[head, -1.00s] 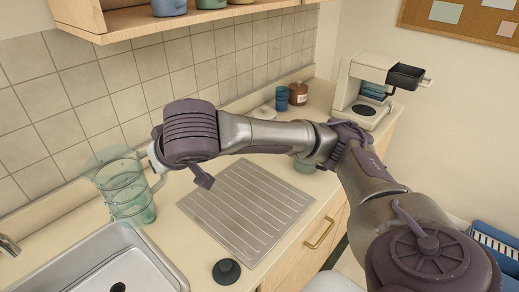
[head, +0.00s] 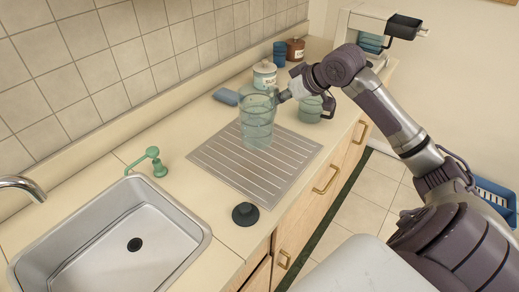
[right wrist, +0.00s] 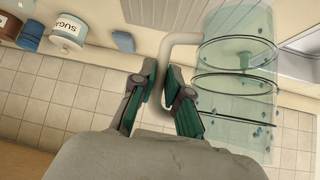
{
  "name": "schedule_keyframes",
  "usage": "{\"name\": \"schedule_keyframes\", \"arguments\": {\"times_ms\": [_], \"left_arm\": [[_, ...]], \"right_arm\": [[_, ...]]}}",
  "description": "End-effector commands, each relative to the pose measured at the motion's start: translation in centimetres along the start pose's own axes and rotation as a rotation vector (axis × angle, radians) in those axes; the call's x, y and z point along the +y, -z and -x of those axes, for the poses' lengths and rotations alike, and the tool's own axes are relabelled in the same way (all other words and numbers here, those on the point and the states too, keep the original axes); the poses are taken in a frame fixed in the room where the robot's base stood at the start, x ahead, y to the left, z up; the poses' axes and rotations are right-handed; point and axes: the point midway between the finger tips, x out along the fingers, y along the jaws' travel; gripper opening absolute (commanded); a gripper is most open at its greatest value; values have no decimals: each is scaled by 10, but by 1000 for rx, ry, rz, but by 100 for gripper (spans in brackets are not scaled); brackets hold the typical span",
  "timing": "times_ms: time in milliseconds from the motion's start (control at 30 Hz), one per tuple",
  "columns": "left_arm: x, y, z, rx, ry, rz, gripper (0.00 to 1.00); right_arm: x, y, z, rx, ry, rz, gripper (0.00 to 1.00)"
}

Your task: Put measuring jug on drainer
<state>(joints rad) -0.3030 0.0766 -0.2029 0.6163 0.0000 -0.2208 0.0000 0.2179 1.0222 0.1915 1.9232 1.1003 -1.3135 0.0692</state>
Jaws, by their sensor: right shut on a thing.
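The measuring jug (head: 257,122) is clear teal with dark bands. In the head view it is upright over the far part of the ribbed metal drainer (head: 215,160); I cannot tell whether its base touches. My right gripper (head: 286,96) is shut on the jug's handle, at the jug's right side. In the right wrist view, the pale handle (right wrist: 178,42) runs between the fingertips (right wrist: 160,85) and the jug (right wrist: 237,90) is to the right. My left gripper is not in view.
A black stopper (head: 245,214) sits before the drainer. The sink (head: 198,226) and a green dispenser (head: 154,161) are left. The drainer's near part is bare.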

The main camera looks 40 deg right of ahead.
Motion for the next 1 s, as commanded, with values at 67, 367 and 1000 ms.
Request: {"name": "schedule_keyframes", "arguments": {"times_ms": [67,367,1000], "left_arm": [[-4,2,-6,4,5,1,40],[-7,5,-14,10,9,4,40],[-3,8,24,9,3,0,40]], "right_arm": [[32,-14,5,-3,3,-2,0],[101,-32,36,1,17,21,0],[72,-6,-75,6,23,22,0]]}}
